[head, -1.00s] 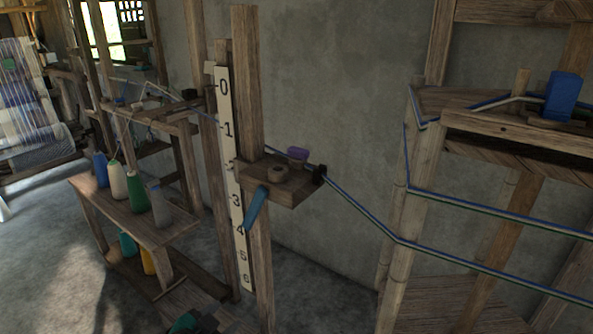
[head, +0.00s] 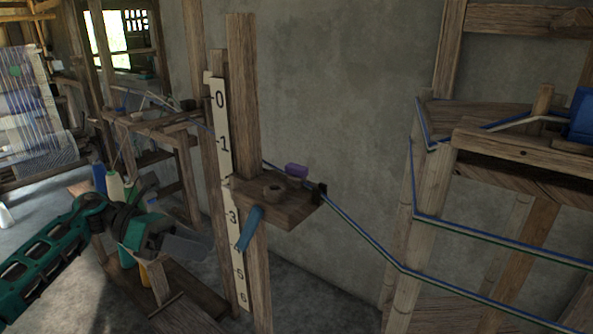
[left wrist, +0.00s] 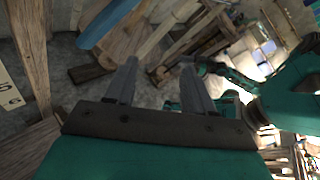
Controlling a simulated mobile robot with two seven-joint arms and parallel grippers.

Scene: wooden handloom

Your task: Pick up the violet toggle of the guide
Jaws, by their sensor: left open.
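The violet toggle (head: 297,170) sits at the back of a small wooden bracket (head: 278,204), the guide on the post, close to where the blue and green threads pass. My left gripper (head: 205,247) is in the head view, left of the numbered scale and lower than the bracket, well apart from the toggle. In the left wrist view its two grey fingers (left wrist: 156,84) are apart with nothing between them. The toggle cannot be made out in the left wrist view. My right gripper is not in view.
The wooden post (head: 243,100) and numbered scale (head: 221,140) stand between my left gripper and the toggle. A blue strip (head: 248,228) hangs from the bracket. Taut threads (head: 365,236) run right to a wooden frame (head: 430,200). A bench with cones (head: 115,187) stands left.

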